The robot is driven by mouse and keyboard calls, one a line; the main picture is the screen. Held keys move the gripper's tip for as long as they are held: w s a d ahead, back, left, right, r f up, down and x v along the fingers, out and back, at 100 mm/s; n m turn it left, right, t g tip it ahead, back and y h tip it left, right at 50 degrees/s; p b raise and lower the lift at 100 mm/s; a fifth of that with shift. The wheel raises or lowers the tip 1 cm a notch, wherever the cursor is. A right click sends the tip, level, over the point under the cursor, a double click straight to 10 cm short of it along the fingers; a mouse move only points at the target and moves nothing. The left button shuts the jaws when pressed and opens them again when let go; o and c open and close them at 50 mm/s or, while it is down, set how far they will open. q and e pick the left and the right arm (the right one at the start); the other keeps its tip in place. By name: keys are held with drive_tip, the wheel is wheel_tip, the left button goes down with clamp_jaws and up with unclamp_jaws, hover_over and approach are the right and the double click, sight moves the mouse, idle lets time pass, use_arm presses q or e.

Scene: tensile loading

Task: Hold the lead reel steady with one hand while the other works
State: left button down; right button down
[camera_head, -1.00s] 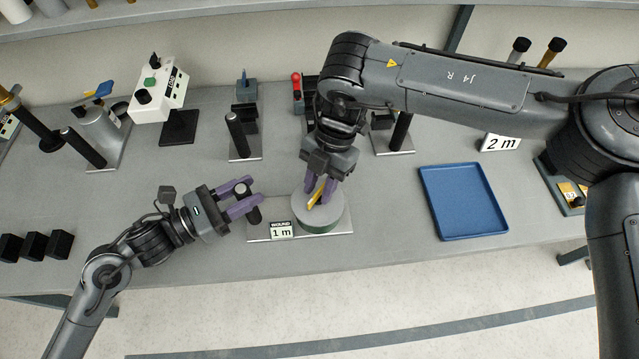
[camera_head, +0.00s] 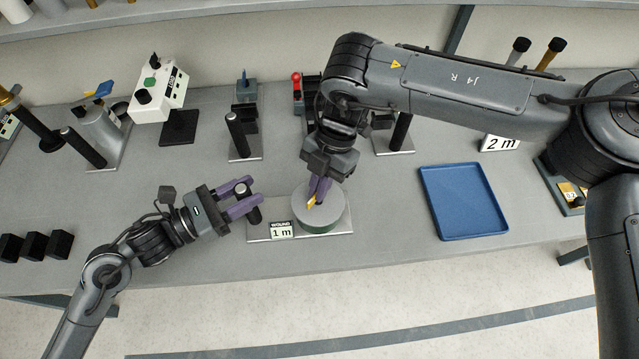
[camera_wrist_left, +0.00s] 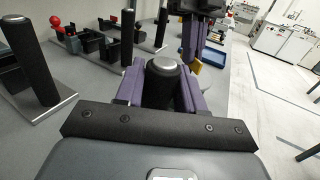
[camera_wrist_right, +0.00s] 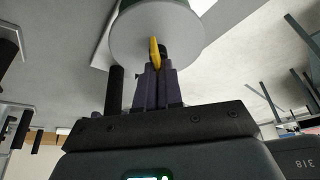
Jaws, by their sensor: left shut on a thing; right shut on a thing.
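The lead reel (camera_head: 332,213) is a grey disc with a green rim underneath, on a flat base plate (camera_head: 345,230) labelled "WOUND 1 m". A black post (camera_head: 254,215) with a pale top stands at the plate's left end. My left gripper (camera_head: 250,196) is shut on this post; in the left wrist view the post (camera_wrist_left: 166,85) sits between its purple fingers. My right gripper (camera_head: 319,190) reaches down over the reel, shut on the yellow crank (camera_head: 311,202) on its top. In the right wrist view the yellow crank (camera_wrist_right: 155,52) shows against the grey disc (camera_wrist_right: 185,30), partly hidden by the fingertips.
A blue tray (camera_head: 465,200) lies empty to the right. Other black posts on plates (camera_head: 237,135) stand behind. A white instrument (camera_head: 158,90) is at the back left, and black blocks (camera_head: 35,246) lie at the front left. A "2 m" label (camera_head: 499,143) is at the right.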

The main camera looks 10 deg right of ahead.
drive_tip(key=m+t+y, duration=0.1)
drive_tip(key=m, duration=0.4)
drive_tip(key=shift+s, duration=0.2)
drive_tip(key=m+t, duration=0.1)
drive_tip(key=m, duration=0.1)
drive_tip(key=m+t, duration=0.1)
drive_tip(key=m, duration=0.2)
drive_tip(key=shift+s+d+m+t+y, duration=0.1)
drive_tip(key=shift+m+t+y, duration=0.2)
drive_tip(key=m+t, duration=0.1)
drive_tip(key=m, duration=0.1)
drive_tip(key=m+t+h, duration=0.1)
drive_tip(key=m, duration=0.2)
drive_tip(key=shift+s, duration=0.1)
drive_tip(key=m+t+h, duration=0.1)
drive_tip(key=m, duration=0.4)
drive_tip(key=shift+s, duration=0.1)
drive_tip(key=shift+m, duration=0.4)
drive_tip(key=c, duration=1.3)
unclamp_jaws()
drive_tip(key=shift+t, duration=0.3)
drive_tip(key=v, duration=1.2)
drive_tip(key=shift+a, duration=0.3)
